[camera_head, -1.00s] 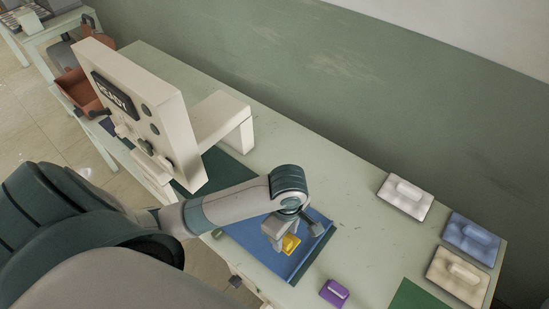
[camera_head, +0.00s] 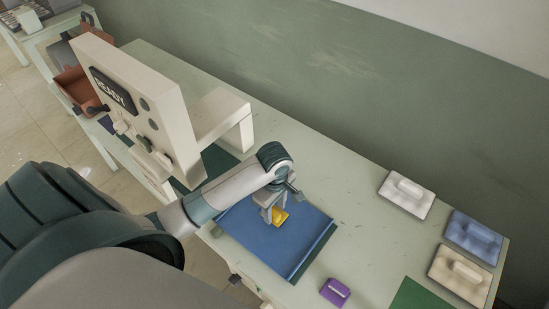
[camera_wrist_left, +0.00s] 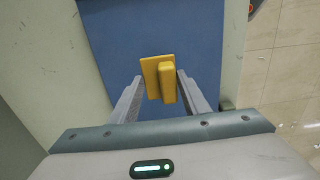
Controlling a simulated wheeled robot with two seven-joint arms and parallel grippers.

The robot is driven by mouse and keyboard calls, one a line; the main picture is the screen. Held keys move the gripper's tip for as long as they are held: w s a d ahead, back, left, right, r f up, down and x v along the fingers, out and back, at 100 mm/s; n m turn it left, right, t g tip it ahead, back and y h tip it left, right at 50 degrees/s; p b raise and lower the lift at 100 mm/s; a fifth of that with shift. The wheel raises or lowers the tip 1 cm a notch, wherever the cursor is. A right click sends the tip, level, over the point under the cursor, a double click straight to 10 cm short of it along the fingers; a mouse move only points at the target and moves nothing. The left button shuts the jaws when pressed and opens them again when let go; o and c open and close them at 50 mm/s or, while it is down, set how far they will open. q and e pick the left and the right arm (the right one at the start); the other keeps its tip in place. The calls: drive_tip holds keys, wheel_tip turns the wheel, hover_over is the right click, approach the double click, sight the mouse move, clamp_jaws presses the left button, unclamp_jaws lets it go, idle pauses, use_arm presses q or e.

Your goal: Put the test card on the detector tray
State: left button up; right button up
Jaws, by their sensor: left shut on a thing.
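A yellow card with a raised grip bar (camera_head: 281,216), which looks like the test card, is between the fingers of my left gripper (camera_head: 272,213). The left gripper is shut on its grip bar; in the left wrist view the card (camera_wrist_left: 150,72) shows between the fingertips (camera_wrist_left: 160,88). The card is over a flat blue tray (camera_head: 290,250); I cannot tell how high above it. A white detector-like machine (camera_head: 165,95) with a dark "READY" screen stands to the left. My right gripper is not in view.
A purple handled block (camera_head: 335,292) lies right of the blue tray. White (camera_head: 406,195), blue (camera_head: 471,238) and cream (camera_head: 459,276) handled blocks lie at the right end. A green mat (camera_head: 412,296) is at the front. The table middle (camera_head: 345,205) is clear.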

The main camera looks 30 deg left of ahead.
sight(275, 215)
use_arm(q)
drive_tip(key=shift+f+p, duration=0.35)
drive_tip(key=shift+f, duration=0.2)
drive_tip(key=shift+f+p, duration=0.35)
drive_tip(key=shift+f, duration=1.25)
drive_tip(key=o, duration=1)
drive_tip(key=shift+o, duration=0.2)
